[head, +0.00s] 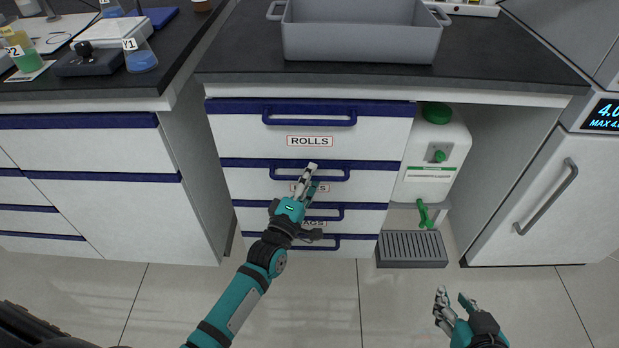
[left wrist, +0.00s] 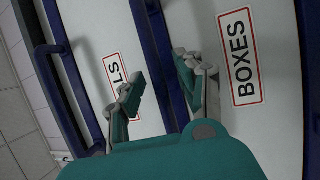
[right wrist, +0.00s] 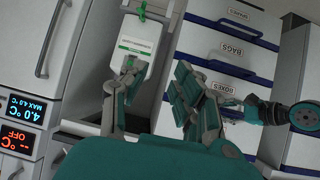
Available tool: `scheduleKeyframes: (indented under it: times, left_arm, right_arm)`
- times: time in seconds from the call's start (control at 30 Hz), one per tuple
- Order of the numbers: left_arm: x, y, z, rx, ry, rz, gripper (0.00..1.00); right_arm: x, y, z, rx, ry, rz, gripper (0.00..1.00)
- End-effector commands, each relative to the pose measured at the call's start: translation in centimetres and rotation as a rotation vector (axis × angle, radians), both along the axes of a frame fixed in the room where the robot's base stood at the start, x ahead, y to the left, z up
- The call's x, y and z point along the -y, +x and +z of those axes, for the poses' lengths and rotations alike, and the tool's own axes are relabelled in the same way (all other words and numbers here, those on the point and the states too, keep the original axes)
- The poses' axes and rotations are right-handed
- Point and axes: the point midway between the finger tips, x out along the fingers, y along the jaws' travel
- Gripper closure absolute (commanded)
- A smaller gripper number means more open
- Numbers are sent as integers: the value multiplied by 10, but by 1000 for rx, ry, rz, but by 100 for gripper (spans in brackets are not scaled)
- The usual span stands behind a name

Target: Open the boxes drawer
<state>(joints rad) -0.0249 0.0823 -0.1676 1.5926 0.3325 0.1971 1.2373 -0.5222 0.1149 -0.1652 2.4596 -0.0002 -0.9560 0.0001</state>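The boxes drawer is the second one down, with a white front (head: 240,180) and a blue top edge. It looks shut. Its blue handle (head: 335,178) runs across the front. Its label is partly hidden by my left gripper in the head view, but the BOXES label (left wrist: 240,58) is clear in the left wrist view. My left gripper (head: 308,172) is open, fingers apart, at this handle. The handle lies between or just behind the fingers; contact cannot be told. My right gripper (head: 454,298) is open and empty, low over the floor at right.
The ROLLS drawer (head: 380,133) is directly above, and the BAGS drawer (head: 360,216) below; both look shut. A white canister (head: 437,160) with green caps stands right of the drawers, above a grey grate (head: 410,250). A grey crate (head: 360,30) sits on the counter.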

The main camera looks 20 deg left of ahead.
Motion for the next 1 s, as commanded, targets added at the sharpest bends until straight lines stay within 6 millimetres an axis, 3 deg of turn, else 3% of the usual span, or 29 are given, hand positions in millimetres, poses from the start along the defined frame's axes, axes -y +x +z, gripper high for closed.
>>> scheduleKeyframes:
  times: [0.03, 0.3, 0.87, 1.0]
  left_arm:
    - [0, 0, 0, 0, 0, 0, 68]
    - [0, 0, 0, 0, 0, 0, 100]
    - [0, -2, 0, 1, -2, 0, 100]
    - [1, -5, 1, -1, -2, 0, 100]
  right_arm:
    - [0, 0, 0, 0, 0, 0, 71]
    - [0, 0, 0, -1, -1, -1, 71]
    - [1, -1, 0, -10, -3, -1, 71]
    - [5, -13, -10, -86, -19, -5, 71]
